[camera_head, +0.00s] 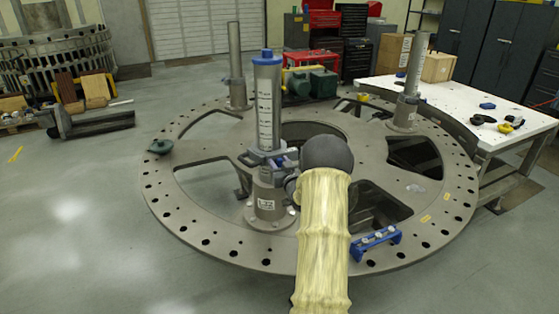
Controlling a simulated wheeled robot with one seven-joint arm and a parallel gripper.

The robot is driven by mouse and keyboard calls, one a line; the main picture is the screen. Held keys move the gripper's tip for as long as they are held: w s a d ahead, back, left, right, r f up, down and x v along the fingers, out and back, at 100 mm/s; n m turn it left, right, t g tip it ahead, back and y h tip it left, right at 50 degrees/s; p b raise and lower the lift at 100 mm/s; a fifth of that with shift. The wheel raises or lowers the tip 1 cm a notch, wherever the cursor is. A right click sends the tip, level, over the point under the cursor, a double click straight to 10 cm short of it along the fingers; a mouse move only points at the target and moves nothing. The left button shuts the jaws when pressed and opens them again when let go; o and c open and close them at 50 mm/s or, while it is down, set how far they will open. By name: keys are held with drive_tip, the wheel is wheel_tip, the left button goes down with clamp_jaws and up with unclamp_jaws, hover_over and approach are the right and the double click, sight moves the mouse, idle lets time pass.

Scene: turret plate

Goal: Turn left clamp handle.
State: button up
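A large round grey turret plate (215,243) with holes around its rim carries three upright posts. The nearest post (267,115) is grey with a blue cap and a printed scale, and a grey clamp (268,165) with a blue-tinted part surrounds it. Another post (235,50) with a clamp (237,90) stands at the back left, and a third post (415,65) stands at the right. My arm, in a yellowish sleeve, reaches up to a dark round joint just right of the nearest clamp. My gripper is mostly hidden by this joint; its fingers cannot be made out. A clamp handle is not clearly distinguishable.
A blue bracket (376,240) lies on the plate right of my arm. A dark green item (160,146) sits on the left rim. A white table (465,105) with small tools adjoins the plate at the right. Open floor (75,220) lies at the left.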

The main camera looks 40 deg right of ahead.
drive_tip(key=shift+w, duration=0.15)
clamp_jaws()
